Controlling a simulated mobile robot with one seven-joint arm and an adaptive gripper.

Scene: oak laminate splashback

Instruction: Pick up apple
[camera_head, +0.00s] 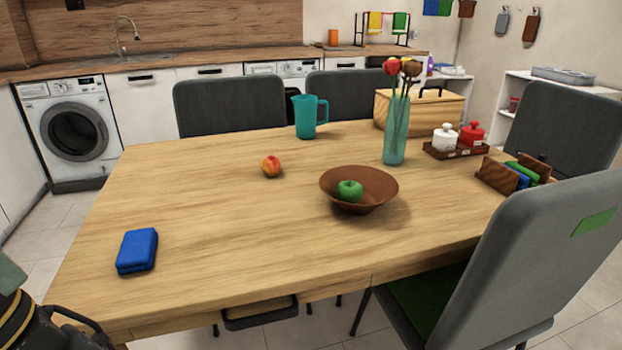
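A green apple (349,191) lies inside a brown bowl (376,180) on the wooden table, right of the table's middle. A red and yellow round fruit (271,167), which looks like an apple or a peach, lies directly on the table, left of the bowl and apart from it. A dark part of my arm shows at the bottom left corner of the head view. My gripper's fingers are not in the picture.
A blue case (137,251) lies at the table's front left. Behind the fruit stand a teal jug (305,116), a vase with flowers (395,130) and a basket (440,108). A grey chair (540,260) stands at the front right. The table's left and middle are mostly clear.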

